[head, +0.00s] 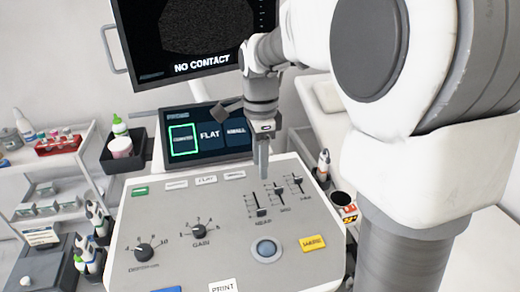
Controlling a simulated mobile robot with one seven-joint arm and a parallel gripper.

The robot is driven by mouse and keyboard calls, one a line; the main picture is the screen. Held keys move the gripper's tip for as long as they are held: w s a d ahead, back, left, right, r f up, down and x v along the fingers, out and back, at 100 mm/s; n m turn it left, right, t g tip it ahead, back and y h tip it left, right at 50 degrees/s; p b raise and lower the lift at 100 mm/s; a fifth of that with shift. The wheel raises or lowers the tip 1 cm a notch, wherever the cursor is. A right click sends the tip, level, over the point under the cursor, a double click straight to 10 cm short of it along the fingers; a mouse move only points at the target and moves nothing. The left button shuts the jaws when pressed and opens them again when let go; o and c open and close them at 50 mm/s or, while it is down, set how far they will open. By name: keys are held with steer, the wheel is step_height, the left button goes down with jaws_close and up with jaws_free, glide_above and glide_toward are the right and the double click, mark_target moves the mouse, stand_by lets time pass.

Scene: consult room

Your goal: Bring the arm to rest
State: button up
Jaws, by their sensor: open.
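My arm reaches in from the right of the head view and bends down over the control console (165,215). My gripper (263,174) points downward over the console's upper part, just above the sliders in the picture. It is open and I see nothing held in it. The fingers appear nearly edge-on, so the gap between them is hard to make out. I cannot tell whether the fingertips touch the panel.
A monitor (190,30) reading NO CONTACT and a smaller touch screen (209,135) stand behind the console. Bottles (96,215) hang at its left and a bottle (323,165) stands at its right. Shelves (50,165) are at the left; a pale couch (325,115) lies behind right.

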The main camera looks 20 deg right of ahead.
steer(key=shift+r, duration=0.9)
